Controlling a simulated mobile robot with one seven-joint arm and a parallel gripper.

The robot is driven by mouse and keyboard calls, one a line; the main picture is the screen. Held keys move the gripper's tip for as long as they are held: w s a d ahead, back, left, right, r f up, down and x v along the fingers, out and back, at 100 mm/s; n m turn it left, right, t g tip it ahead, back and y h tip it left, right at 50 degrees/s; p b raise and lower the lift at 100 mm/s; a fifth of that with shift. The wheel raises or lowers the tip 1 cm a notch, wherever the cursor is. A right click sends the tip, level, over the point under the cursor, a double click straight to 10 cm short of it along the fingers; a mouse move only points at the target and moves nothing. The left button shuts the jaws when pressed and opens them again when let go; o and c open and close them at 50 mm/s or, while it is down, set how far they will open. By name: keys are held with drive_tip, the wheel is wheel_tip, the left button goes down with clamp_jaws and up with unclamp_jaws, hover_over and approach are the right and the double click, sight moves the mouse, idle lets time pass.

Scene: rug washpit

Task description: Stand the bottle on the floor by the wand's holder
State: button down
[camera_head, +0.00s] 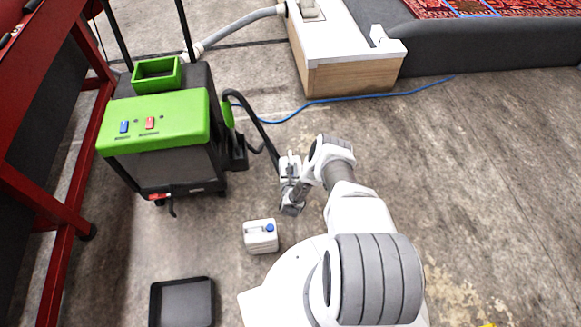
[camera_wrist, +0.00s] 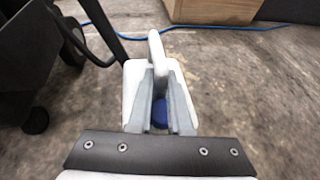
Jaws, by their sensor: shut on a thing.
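A white bottle (camera_wrist: 136,88) with a loop handle and a blue cap (camera_wrist: 160,113) is in my gripper (camera_wrist: 160,88). The fingers are shut on its handle in the wrist view. In the head view my gripper (camera_head: 290,179) and the bottle (camera_head: 289,163) are right of the green and black machine, partly hidden by my wrist. The gap between bottle and floor cannot be told. The black wand holder (camera_head: 239,153) is on the machine's right side, left of my gripper. The wand (camera_head: 228,114), with a green grip, rises from it.
A white canister (camera_head: 261,238) with a blue cap stands on the floor nearer me. A black tray (camera_head: 182,303) lies left of it. The green and black machine (camera_head: 155,125) stands left. A blue hose (camera_head: 330,100) crosses the floor before a wooden bench (camera_head: 350,79). Floor to the right is clear.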

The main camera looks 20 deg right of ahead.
wheel_tip(320, 180, down, 7)
drive_tip(key=b, duration=0.5)
drive_tip(key=shift+w+r, duration=0.15)
drive_tip(key=shift+d, duration=0.1)
drive_tip(key=c, duration=0.8)
unclamp_jaws()
drive_tip(key=shift+o, duration=0.2)
drive_tip(key=shift+s+f, duration=0.25)
drive_tip(key=shift+s+r, duration=0.1)
drive_tip(key=shift+r, duration=0.1)
